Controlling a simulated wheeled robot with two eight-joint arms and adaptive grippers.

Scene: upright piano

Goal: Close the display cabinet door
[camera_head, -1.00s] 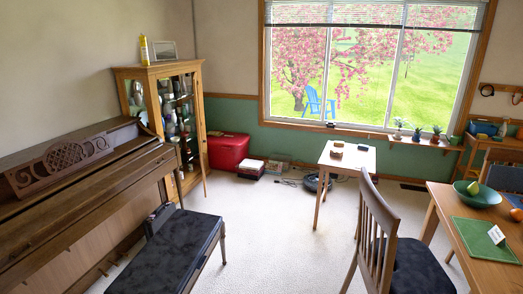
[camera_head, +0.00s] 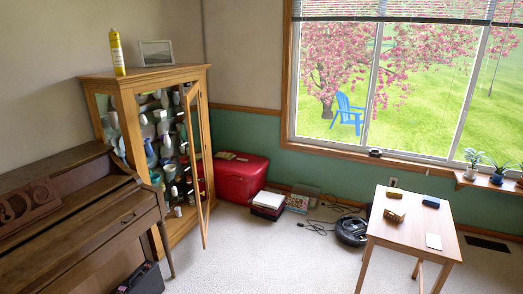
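The wooden display cabinet (camera_head: 128,86) stands against the left wall, beyond the piano. Its glass door (camera_head: 192,120) is hinged toward the far right side and stands open, swung out into the room. Shelves inside hold several vases, jars and cups. A yellow spray can (camera_head: 117,52) and a framed picture (camera_head: 157,53) stand on the cabinet top. Neither of my grippers is in view.
The upright piano (camera_head: 75,215) is at the left, close in front of the cabinet. A red chest (camera_head: 240,178) stands right of the cabinet, with books (camera_head: 268,204) beside it. A small wooden table (camera_head: 408,226) is at the right. The carpet (camera_head: 265,262) between is clear.

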